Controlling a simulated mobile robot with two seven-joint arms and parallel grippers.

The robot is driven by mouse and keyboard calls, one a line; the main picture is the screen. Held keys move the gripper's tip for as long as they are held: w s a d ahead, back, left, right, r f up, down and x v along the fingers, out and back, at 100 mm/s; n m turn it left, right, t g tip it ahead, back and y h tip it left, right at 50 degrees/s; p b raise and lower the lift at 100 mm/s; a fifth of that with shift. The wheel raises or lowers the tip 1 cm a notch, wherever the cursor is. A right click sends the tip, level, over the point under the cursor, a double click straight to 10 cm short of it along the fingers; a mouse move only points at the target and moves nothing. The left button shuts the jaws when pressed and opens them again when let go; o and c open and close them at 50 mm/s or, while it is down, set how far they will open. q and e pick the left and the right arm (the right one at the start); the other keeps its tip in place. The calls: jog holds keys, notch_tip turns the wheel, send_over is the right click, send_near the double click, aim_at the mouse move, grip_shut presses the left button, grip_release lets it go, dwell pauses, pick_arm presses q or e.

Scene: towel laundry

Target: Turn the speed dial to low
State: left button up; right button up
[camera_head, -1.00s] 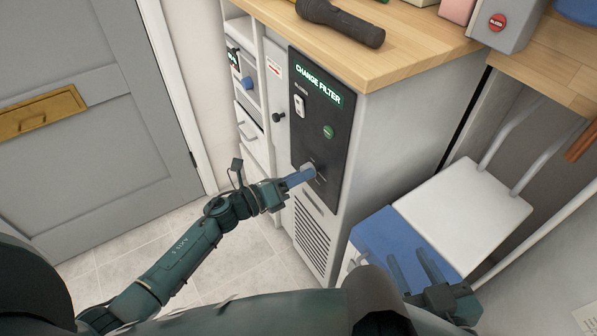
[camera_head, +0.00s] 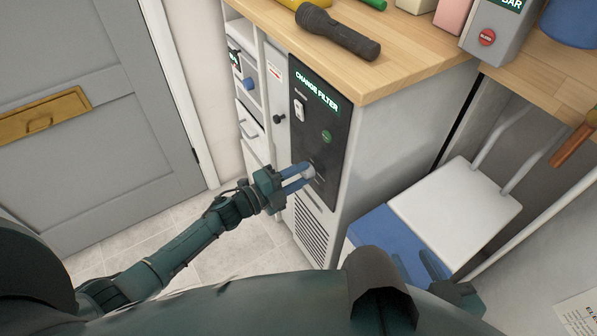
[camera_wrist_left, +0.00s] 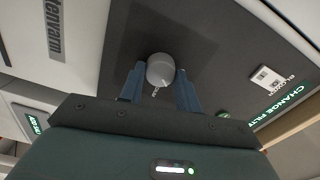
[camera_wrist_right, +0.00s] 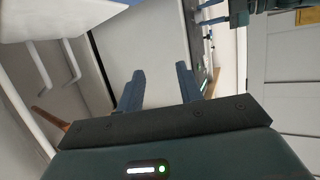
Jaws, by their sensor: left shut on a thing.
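The speed dial (camera_head: 308,171) is a light grey round knob low on the black control panel (camera_head: 322,112) of a white cabinet. The panel display reads "CHANGE FILTER". My left gripper (camera_head: 302,175) has its blue fingers on either side of the dial. In the left wrist view the dial (camera_wrist_left: 160,70) sits between the two fingertips (camera_wrist_left: 160,82), which are shut on it. Dial markings are partly hidden and too small to read. My right gripper (camera_head: 432,265) is at the lower right, away from the panel. The right wrist view shows its fingers (camera_wrist_right: 158,82) apart and empty.
A white switch (camera_head: 299,110) and a green button (camera_head: 326,136) sit above the dial. A dark flashlight (camera_head: 338,32) lies on the wooden counter (camera_head: 420,55). A grey door (camera_head: 90,130) is at left.

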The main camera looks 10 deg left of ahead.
pick_arm(q)
jog(key=n+p, duration=0.1)
jog(key=n, duration=0.1)
jog(key=shift+r+n, duration=0.1)
jog(key=shift+n, duration=0.3)
jog(key=shift+n+p, duration=0.3)
jog(key=shift+n, duration=2.1)
pick_arm(e)
jog(key=r, duration=0.1)
jog(key=d+r+m, duration=0.1)
jog(key=r, duration=0.1)
jog(key=shift+s, duration=0.3)
pick_arm(q)
jog(key=o, duration=1)
pick_arm(e)
jog(key=shift+f, duration=0.1)
pick_arm(q)
jog(key=shift+p, duration=0.3)
